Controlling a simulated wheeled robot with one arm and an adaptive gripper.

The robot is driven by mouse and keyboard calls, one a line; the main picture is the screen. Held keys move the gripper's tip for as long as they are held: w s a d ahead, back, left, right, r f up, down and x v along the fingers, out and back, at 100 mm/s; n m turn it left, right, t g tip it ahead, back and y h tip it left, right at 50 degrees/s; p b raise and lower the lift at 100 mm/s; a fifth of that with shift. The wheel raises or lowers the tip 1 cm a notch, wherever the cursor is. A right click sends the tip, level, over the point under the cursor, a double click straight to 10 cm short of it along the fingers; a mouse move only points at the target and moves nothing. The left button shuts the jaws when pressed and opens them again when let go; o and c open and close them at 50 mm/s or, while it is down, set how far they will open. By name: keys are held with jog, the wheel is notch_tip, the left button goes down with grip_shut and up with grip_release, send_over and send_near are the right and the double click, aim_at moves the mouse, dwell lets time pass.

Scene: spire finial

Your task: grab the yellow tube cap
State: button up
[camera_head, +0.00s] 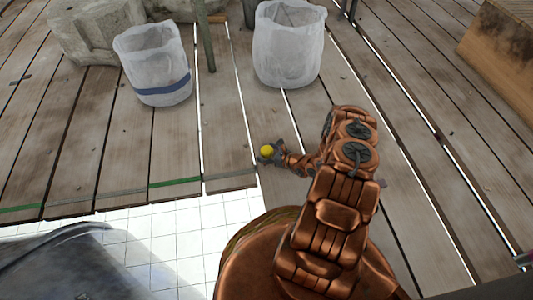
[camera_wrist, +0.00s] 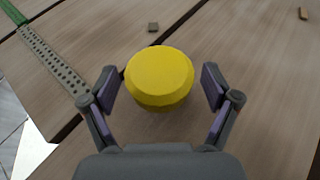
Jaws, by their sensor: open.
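The yellow tube cap (camera_head: 266,151) lies on the wooden plank floor in the head view, near the middle. It is a round, flat-topped cap with a faceted side, and it also shows large in the wrist view (camera_wrist: 160,77). My gripper (camera_head: 272,153) is right at the cap. In the wrist view my gripper (camera_wrist: 160,88) is open, with one finger on each side of the cap. A gap shows between the cap and each finger, and the left gap looks smaller. The cap's underside is hidden.
Two whitish bins, one with a blue band (camera_head: 164,88) and one plain (camera_head: 289,50), stand behind. A wooden box (camera_head: 500,50) is at the upper right. White tiles (camera_head: 170,240) lie at the front left. A small grey piece (camera_wrist: 153,27) lies beyond the cap.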

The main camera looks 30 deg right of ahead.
jog(key=c, duration=1)
jog(key=shift+c, duration=0.2)
jog(key=shift+r, duration=0.1)
